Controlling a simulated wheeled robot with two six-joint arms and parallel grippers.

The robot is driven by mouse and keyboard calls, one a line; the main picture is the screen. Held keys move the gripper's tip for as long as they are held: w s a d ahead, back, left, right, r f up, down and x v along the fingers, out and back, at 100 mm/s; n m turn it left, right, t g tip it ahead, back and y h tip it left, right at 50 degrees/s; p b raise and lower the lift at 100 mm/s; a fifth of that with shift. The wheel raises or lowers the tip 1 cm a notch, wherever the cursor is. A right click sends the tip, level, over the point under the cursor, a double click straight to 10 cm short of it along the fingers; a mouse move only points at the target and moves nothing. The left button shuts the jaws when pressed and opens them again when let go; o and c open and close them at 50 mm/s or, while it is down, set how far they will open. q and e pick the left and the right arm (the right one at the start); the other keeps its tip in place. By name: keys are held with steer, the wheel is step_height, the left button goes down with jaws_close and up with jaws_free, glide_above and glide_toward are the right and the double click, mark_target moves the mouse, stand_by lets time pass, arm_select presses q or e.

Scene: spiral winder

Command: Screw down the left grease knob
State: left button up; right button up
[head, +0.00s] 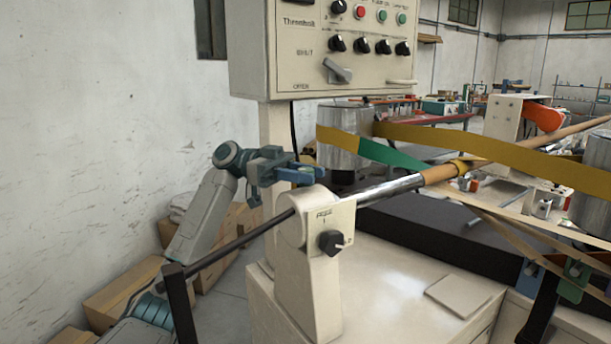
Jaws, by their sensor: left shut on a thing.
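My left gripper (306,172) comes in from the left, with blue fingers pointing right just above the rounded top of the cream bearing stand (310,280). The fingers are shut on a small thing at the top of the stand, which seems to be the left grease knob. The fingers hide almost all of it, so its shape and height cannot be told. A black knob (331,243) with a pale pointer sits on the stand's front face below a short printed label. My right gripper is not in view.
A long shaft (390,188) runs through the stand. A metal drum (345,135) carries a yellow belt (500,155) behind the gripper. A control panel (350,75) hangs above. Cardboard boxes (120,295) lie by the left wall. The cream cabinet top (395,290) is mostly clear.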

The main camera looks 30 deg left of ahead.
arm_select(q)
steer(key=shift+m+g, duration=0.5)
steer(key=shift+g, duration=0.3)
steer(key=o, duration=1)
steer(key=shift+c, duration=0.2)
steer(key=shift+a, duration=0.1)
steer(key=a+b, duration=0.1)
steer(key=a, duration=0.9)
steer(key=shift+a+b, duration=0.3)
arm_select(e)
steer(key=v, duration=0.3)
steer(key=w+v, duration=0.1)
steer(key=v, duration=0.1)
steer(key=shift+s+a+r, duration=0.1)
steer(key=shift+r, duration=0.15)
